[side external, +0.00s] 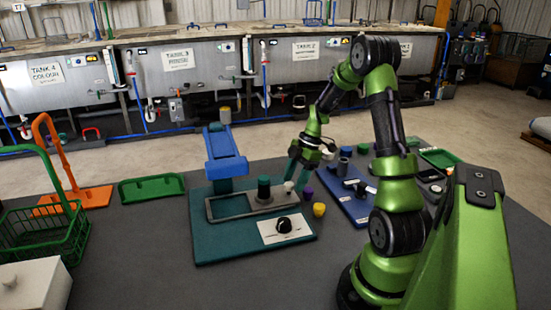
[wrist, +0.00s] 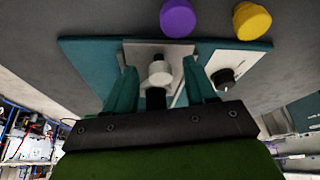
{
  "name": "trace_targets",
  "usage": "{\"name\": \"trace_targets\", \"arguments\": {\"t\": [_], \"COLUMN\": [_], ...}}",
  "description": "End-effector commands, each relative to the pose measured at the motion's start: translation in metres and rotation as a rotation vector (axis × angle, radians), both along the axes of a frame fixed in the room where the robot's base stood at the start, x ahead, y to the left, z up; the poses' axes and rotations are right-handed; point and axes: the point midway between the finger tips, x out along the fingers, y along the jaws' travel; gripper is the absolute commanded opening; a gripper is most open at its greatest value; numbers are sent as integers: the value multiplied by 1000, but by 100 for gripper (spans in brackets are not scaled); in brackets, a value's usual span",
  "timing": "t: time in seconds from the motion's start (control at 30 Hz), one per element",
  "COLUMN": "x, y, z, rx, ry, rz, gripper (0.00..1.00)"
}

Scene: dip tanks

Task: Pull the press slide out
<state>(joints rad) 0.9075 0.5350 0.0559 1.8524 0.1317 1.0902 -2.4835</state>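The press is a blue frame (side external: 226,158) on a teal board (side external: 212,246) in the side external view. The press slide (side external: 232,214) is a grey plate in a rail frame, bearing a dark green cylinder (side external: 264,188). A white knob (side external: 289,186) stands at the slide's right end; it also shows in the wrist view (wrist: 160,72). My gripper (side external: 298,179) points down over this end. In the wrist view my gripper (wrist: 160,66) is open, with one teal finger on each side of the white knob and small gaps between. The knob's lower part is partly hidden.
A purple piece (wrist: 178,18) and a yellow piece (wrist: 252,21) stand just off the board's edge, near the knob. A white panel with a black dial (side external: 284,225) is on the board. A blue board (side external: 345,200) with parts lies to the right.

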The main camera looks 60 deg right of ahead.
Motion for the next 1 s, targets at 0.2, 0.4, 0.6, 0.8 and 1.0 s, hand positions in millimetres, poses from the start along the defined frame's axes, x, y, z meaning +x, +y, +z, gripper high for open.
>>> {"name": "trace_targets", "arguments": {"t": [0.2, 0.4, 0.6, 0.8, 1.0], "x": [1, 0, -8, -18, -26], "y": [2, -2, -16, -33, -46], "z": [0, 10, 47, 93, 131], "rx": [3, 2, -2, -1, -1], "ry": [-1, -3, -6, -5, -2], "rz": [1, 1, -1, -2, -1], "gripper": [56, 56, 56, 56, 56]}}
